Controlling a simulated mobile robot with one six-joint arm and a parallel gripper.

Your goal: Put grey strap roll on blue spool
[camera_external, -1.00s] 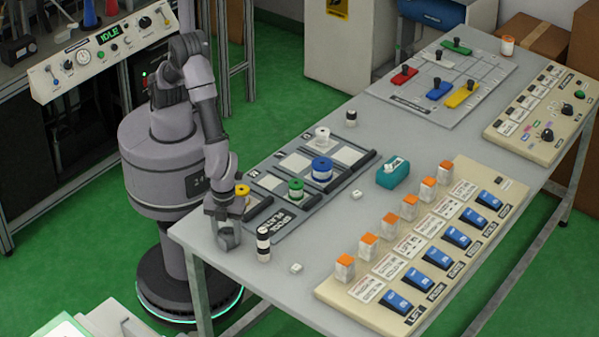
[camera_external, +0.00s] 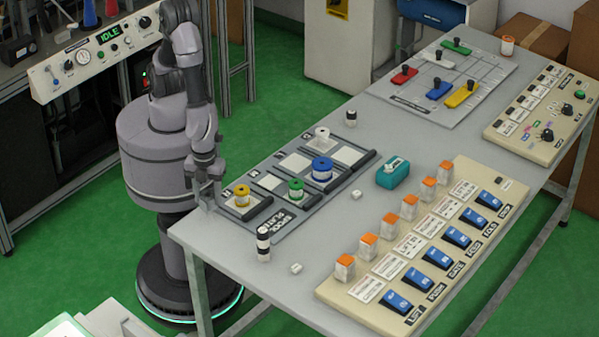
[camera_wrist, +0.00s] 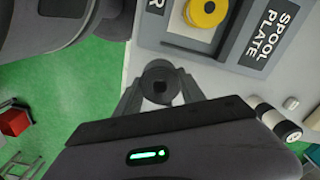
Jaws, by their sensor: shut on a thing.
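In the external view my gripper (camera_external: 204,190) is raised at the table's near left corner, left of the yellow spool; the roll is hard to make out there. The blue spool (camera_external: 321,168) stands upright on the spool plate (camera_external: 283,221), right of and beyond the gripper. The blue spool is not visible in the wrist view.
The yellow spool (camera_external: 242,196), green spool (camera_external: 296,188) and white spool (camera_external: 322,136) stand on the same plate. A black-and-white cylinder (camera_external: 263,243) stands near the plate's front. A teal block (camera_external: 392,174) and a switch panel (camera_external: 455,215) lie to the right.

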